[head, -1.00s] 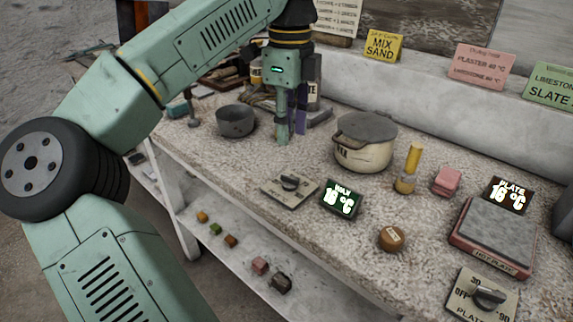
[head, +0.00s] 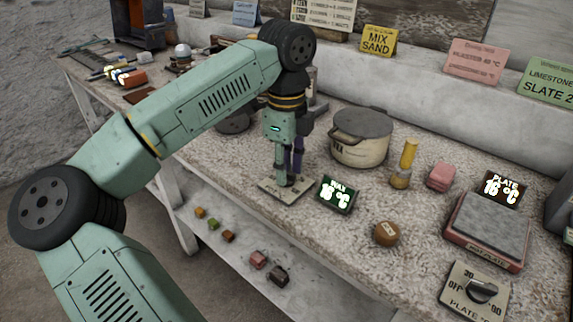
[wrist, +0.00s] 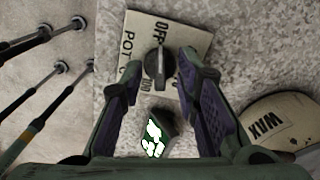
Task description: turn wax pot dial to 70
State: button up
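The wax pot dial is a dark knob (wrist: 154,68) on a pale plate (wrist: 190,36) marked OFF, 100 and POT in the wrist view. In the head view the plate (head: 268,188) lies near the bench's front edge, its knob hidden by my gripper (head: 290,180). In the wrist view my gripper (wrist: 158,82) is open, with a finger on either side of the knob and gaps showing. The wax pot (head: 360,138) is a cream pot with a grey lid, behind and right of the dial. The pot display (head: 336,195) reads about 16 °C.
A hot plate (head: 488,230), its display (head: 503,188) and its own dial (head: 482,290) stand at the right. A brown round block (head: 387,233), a yellow-topped tool (head: 404,165) and a pink block (head: 440,177) stand between. Small blocks lie on the lower shelf (head: 320,285).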

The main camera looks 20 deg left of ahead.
grip_shut()
